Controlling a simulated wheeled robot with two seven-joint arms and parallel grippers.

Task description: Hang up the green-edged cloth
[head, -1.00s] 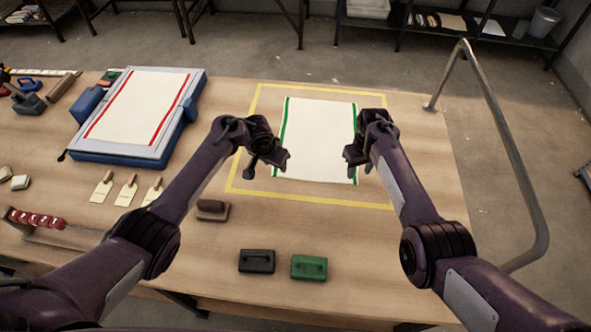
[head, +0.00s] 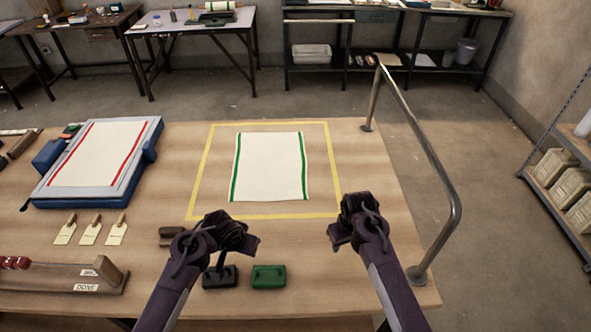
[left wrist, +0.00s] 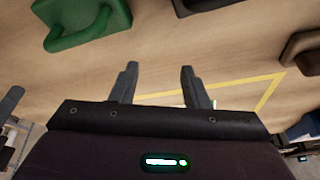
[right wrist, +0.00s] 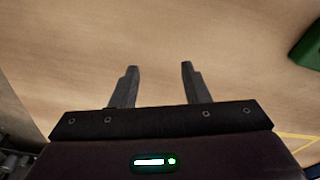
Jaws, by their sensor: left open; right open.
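The green-edged cloth (head: 270,167) lies flat on the table, white with a green stripe along its left and right sides, inside a yellow outlined rectangle (head: 265,124). A metal rail (head: 428,150) is fixed along the table's right edge. My left gripper (head: 254,246) is in front of the cloth, near the black and green blocks, and its two fingers are apart and empty in the left wrist view (left wrist: 157,84). My right gripper (head: 332,236) is in front of the cloth's right side, also apart from it. Its fingers are open over bare table in the right wrist view (right wrist: 158,84).
A red-striped cloth (head: 102,152) lies on a blue-edged board (head: 40,193) at left. A black block (head: 220,280) and a green block (head: 268,277) sit near the front. Several tags and a wooden rack (head: 70,277) lie front left. Table right of the cloth is clear.

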